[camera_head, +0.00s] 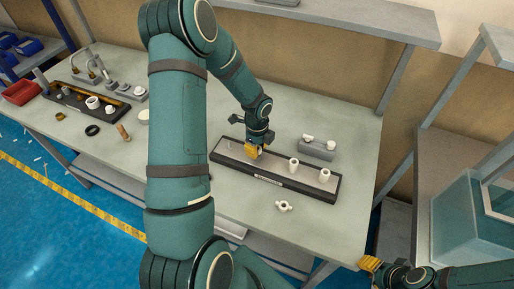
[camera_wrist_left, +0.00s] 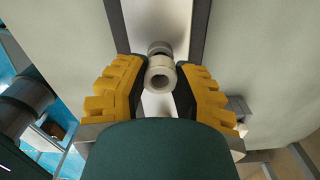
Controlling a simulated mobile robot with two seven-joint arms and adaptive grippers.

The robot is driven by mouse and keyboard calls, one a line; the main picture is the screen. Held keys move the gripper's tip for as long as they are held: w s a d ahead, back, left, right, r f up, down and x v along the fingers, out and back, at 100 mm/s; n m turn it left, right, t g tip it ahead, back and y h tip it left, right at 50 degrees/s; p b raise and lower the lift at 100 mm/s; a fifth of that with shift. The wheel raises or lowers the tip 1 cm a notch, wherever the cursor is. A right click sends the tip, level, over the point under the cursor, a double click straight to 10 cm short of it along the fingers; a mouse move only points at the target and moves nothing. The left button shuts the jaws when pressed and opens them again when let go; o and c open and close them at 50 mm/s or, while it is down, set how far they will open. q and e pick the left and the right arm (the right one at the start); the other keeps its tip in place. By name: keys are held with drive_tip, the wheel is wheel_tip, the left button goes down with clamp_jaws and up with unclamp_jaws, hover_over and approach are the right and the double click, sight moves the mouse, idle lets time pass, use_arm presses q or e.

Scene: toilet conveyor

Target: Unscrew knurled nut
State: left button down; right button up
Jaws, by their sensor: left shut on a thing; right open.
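The knurled nut (camera_wrist_left: 160,76) looks like a short whitish ring with a round hole, seen end-on in the left wrist view. My left gripper (camera_wrist_left: 159,70) has its yellow ribbed fingers on either side of it and is shut on it. In the head view, my left gripper (camera_head: 254,151) is low over the left half of a dark-framed tray (camera_head: 262,178), and the nut is hidden by the fingers. A dark, rounded part shows just beyond the nut in the wrist view. My right gripper (camera_head: 370,264) is open and empty at the lower right, off the table.
Two white cylindrical parts (camera_head: 294,165) stand on the tray's right half. A grey block (camera_head: 318,150) sits behind. A red bin (camera_head: 21,92) and another dark tray (camera_head: 90,101) are at left. A shelf post rises behind the table.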

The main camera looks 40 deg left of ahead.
use_arm(q)
drive_tip(key=shift+r, duration=0.1)
idle(0.3)
drive_tip(key=shift+r+p, duration=1.6)
drive_tip(key=shift+r, duration=0.35)
